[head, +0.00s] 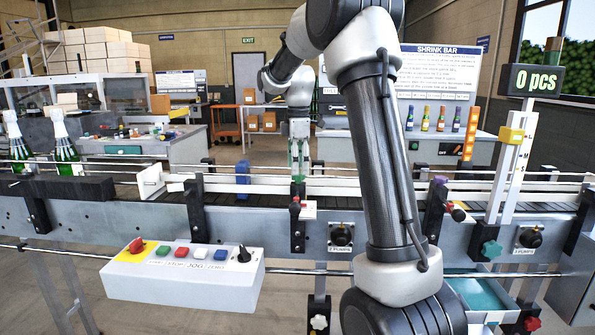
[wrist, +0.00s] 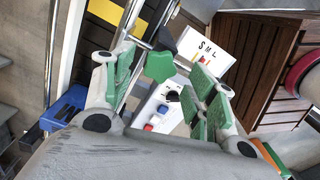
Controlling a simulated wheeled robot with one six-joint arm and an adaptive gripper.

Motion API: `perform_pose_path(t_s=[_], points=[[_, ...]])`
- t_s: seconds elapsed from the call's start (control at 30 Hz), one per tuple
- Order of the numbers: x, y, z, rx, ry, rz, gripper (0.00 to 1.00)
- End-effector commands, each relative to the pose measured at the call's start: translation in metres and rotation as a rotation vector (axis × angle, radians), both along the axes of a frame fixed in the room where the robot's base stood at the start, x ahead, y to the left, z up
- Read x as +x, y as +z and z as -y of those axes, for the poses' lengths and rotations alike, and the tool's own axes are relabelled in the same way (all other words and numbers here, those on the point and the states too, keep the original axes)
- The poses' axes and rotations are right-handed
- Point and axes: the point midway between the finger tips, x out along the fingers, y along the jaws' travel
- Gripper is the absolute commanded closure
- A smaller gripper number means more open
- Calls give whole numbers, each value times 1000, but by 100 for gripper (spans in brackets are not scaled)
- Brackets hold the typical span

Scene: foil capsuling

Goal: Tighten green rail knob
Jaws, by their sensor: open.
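A green knob (wrist: 160,66) shows in the wrist view, between the fingers and beyond their tips, beside a metal rod. My gripper (wrist: 160,80) is open, with a green-padded finger on each side of the knob; I cannot tell whether either touches it. In the head view my gripper (head: 298,165) points down over the conveyor's middle, just above a dark lever with a white card. There the knob cannot be told apart from the green fingers.
The conveyor rails (head: 335,186) run across the view. A button box (head: 185,272) stands in front, and also shows in the wrist view (wrist: 158,115). A blue block (head: 243,178) is left of my gripper. Green bottles (head: 66,145) stand far left. A white S M L card (wrist: 205,48) is near the knob.

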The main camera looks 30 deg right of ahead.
Motion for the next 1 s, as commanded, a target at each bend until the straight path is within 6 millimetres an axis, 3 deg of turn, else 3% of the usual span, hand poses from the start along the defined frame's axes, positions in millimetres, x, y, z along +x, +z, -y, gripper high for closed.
perform_pose_path(t_s=[0.2, 0.47, 0.7, 1.0], points=[[0, -20, 0, 0, -1, 0, 43], [0, -21, 0, 0, -1, 1, 43], [0, -21, 0, 0, -1, 1, 87], [0, -21, 0, 0, -22, 1, 89]])
